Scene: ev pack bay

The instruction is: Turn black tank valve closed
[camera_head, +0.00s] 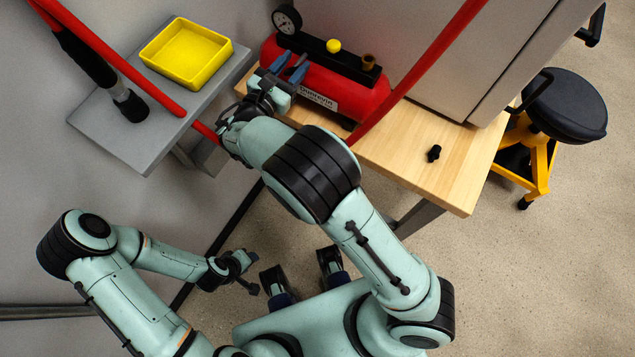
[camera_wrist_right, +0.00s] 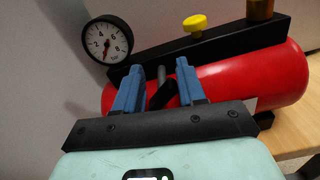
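The red air tank (camera_head: 330,88) lies on the wooden bench, with a black bar along its top. In the right wrist view the tank (camera_wrist_right: 235,82) fills the upper right. A black valve lever (camera_wrist_right: 165,96) with a grey stem shows between the blue fingers of my right gripper (camera_wrist_right: 157,72). The fingers are apart, one on each side of the lever, with no clear grip on it. In the head view my right gripper (camera_head: 291,70) is at the tank's left front and hides the valve. My left gripper (camera_head: 250,272) hangs low, away from the bench; its opening is unclear.
A gauge (camera_head: 287,19), a yellow knob (camera_head: 334,46) and a brass fitting (camera_head: 369,61) top the tank. A small black part (camera_head: 434,153) lies on the bench (camera_head: 400,150). A yellow tray (camera_head: 187,53) sits on a grey shelf (camera_head: 120,135). Red hoses (camera_head: 425,65) cross the view.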

